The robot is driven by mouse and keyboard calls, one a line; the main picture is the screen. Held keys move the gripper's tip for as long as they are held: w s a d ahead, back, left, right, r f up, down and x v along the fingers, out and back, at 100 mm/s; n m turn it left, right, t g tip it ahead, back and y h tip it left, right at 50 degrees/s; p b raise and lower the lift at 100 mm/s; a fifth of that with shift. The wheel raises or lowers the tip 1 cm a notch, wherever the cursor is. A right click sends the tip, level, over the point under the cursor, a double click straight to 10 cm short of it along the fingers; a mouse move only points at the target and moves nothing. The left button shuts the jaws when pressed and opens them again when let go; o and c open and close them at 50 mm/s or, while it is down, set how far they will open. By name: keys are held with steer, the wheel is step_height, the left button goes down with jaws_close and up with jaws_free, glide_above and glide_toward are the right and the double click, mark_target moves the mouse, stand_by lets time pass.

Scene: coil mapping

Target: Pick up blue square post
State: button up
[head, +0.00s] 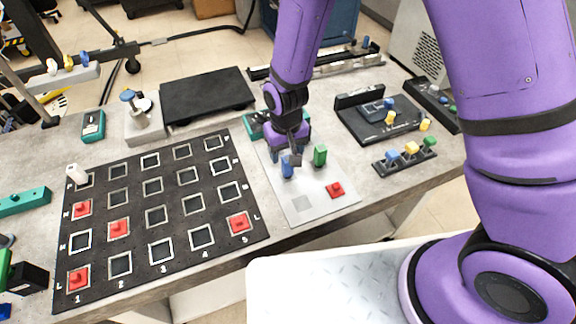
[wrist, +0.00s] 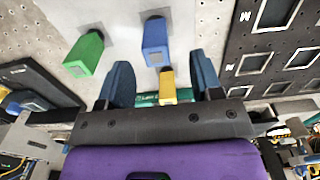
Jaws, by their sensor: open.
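The blue square post (head: 287,169) stands upright on a light grey plate (head: 302,205). In the wrist view the blue post (wrist: 155,42) lies just beyond the fingertips, roughly centred between them. My gripper (head: 287,155) is open and close above the blue post, pointing down. In the wrist view my gripper (wrist: 162,68) shows its two dark blue fingers apart with no post held. A yellow post (wrist: 167,85) shows between the fingers in the picture; it is hidden in the head view. Whether a finger touches the blue post cannot be told.
A green post (head: 320,155) stands right of the blue one and a red post (head: 335,189) sits nearer the front on the plate. A black grid board (head: 136,241) with several red pieces lies left. A rack of coloured posts (head: 405,157) is at right.

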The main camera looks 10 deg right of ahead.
mark_target(287, 159)
steer(key=shift+w+d+f, duration=0.1)
steer(key=shift+f, duration=1.4)
steer(key=shift+w+d+f, duration=0.1)
steer(key=shift+f, duration=1.35)
steer(key=c, duration=1)
